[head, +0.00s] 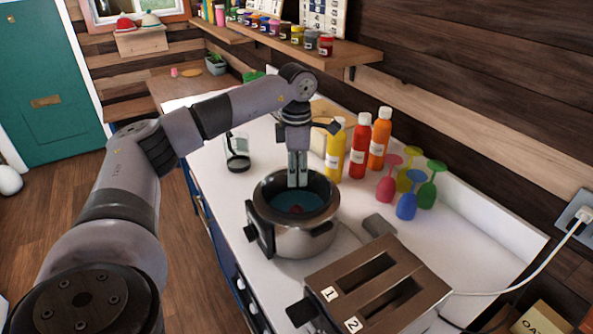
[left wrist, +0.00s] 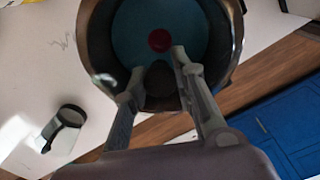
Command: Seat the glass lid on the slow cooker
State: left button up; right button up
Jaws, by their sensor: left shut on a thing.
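The slow cooker (head: 290,243) stands on the white counter, a round metal pot with black handles. Its teal inside and a red thing show through its mouth, also in the left wrist view (left wrist: 232,45). My left gripper (head: 297,185) points straight down over the mouth. In the left wrist view its fingers (left wrist: 158,75) are closed on the sides of a dark knob (left wrist: 159,82), seemingly that of the glass lid. The clear glass hardly shows, so I cannot tell whether the lid touches the cooker rim. My right gripper is out of view.
A toaster (head: 376,285) stands close in front, right of the cooker. Yellow (head: 335,150), red (head: 360,150) and orange (head: 379,140) bottles and coloured goblets (head: 407,207) stand behind. A glass jar (head: 237,150) stands at the back left. Clear counter lies left of the cooker.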

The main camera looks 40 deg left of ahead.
pick_arm(q)
jog(key=o, duration=1.1)
jog(key=shift+r, duration=0.1)
jog(key=shift+r+p, duration=2.95)
jog(key=shift+r, duration=0.55)
jog(key=shift+f, duration=0.1)
